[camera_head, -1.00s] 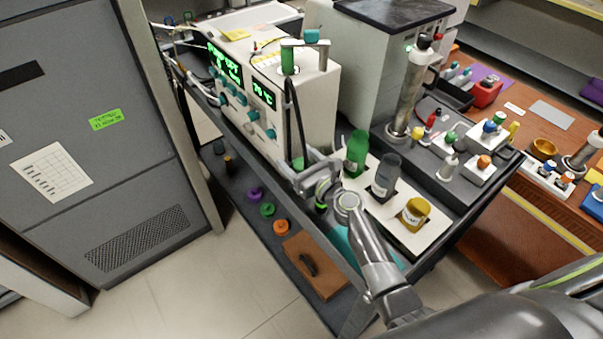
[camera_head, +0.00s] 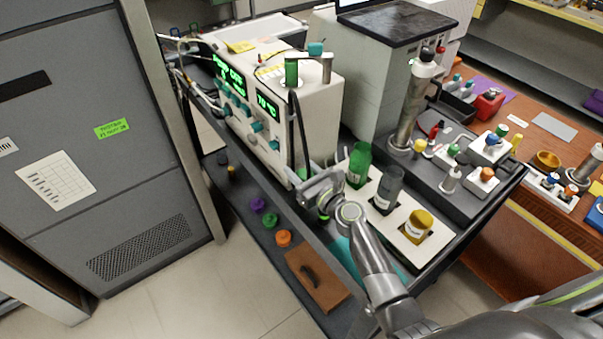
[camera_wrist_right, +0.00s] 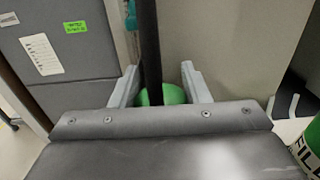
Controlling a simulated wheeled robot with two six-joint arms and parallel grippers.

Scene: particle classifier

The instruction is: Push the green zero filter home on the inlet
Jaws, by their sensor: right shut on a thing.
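My right gripper (camera_head: 311,183) is low at the near face of the cream instrument (camera_head: 312,110). In the right wrist view its two fingers (camera_wrist_right: 160,84) are shut on a rounded green piece (camera_wrist_right: 174,95), which looks like the green zero filter. In the head view green shows just past the fingers (camera_head: 302,172). A black tube (camera_wrist_right: 150,40) runs down in front of the green piece and hides part of it. In the head view this tube hangs from a green cylinder (camera_head: 291,73) under the instrument's top bracket. I cannot tell how the filter sits on the inlet. My left gripper is out of view.
A white tray (camera_head: 430,246) close to the right holds a green bottle (camera_head: 359,166), a grey bottle (camera_head: 386,190) and a yellow jar (camera_head: 417,227). A grey cabinet (camera_head: 95,150) stands left.

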